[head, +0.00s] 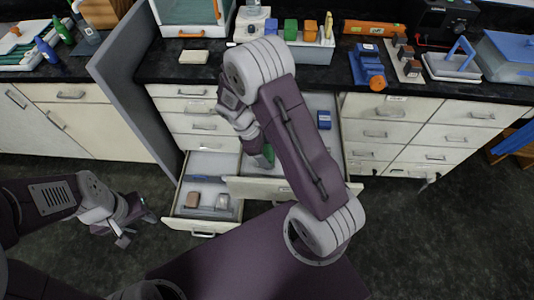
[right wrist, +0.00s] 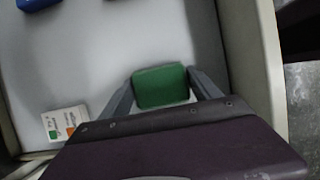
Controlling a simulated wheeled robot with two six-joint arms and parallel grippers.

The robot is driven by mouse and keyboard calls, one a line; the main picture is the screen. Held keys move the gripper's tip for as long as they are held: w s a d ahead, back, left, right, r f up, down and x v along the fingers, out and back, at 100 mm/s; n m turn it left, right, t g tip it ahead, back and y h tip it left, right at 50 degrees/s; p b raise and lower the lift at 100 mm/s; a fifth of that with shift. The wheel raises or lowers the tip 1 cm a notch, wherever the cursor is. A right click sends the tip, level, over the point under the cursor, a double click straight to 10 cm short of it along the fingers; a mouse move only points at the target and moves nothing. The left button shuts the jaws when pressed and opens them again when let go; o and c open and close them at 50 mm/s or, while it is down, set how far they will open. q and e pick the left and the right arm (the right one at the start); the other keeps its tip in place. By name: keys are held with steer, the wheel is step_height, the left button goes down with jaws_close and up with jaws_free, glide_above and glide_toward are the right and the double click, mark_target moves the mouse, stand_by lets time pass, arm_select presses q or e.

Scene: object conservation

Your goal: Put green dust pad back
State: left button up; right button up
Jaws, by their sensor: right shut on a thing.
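The green dust pad (right wrist: 162,87) is between the two fingers of my right gripper (right wrist: 164,95) in the right wrist view. The gripper is shut on it. Pad and gripper are over an open drawer (right wrist: 60,55) with a pale floor; I cannot tell whether the pad touches the floor. My left gripper (head: 124,230) hangs empty at the left, above the dark floor, with its fingers apart.
A blue item (head: 324,119) lies in the same open drawer, and a small white labelled box (right wrist: 65,123) lies near its left corner. A lower open drawer (head: 202,225) holds a brown block and other items. A grey panel (head: 128,90) stands at the left. The counter above is crowded.

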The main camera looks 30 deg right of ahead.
steer(key=shift+f, duration=0.2)
steer(key=shift+f, duration=0.15)
steer(key=o, duration=1.3)
steer(key=p+v, duration=0.2)
steer(key=v, duration=1)
steer(key=shift+s+a+r+m+t+y+p, duration=0.25)
steer(key=shift+s+r+m+t+y, duration=0.35)
steer(key=shift+s+m, duration=1.3)
steer(key=shift+s+a+r+m+t+y+p, duration=0.1)
steer(key=shift+s+r+m+t+y+p, duration=0.45)
steer(key=shift+s+m, duration=1.35)
steer(key=shift+s+a+r+m+t+y+p, duration=0.25)
steer(key=shift+s+m+t+y, duration=0.55)
steer(key=shift+s+m, duration=1.1)
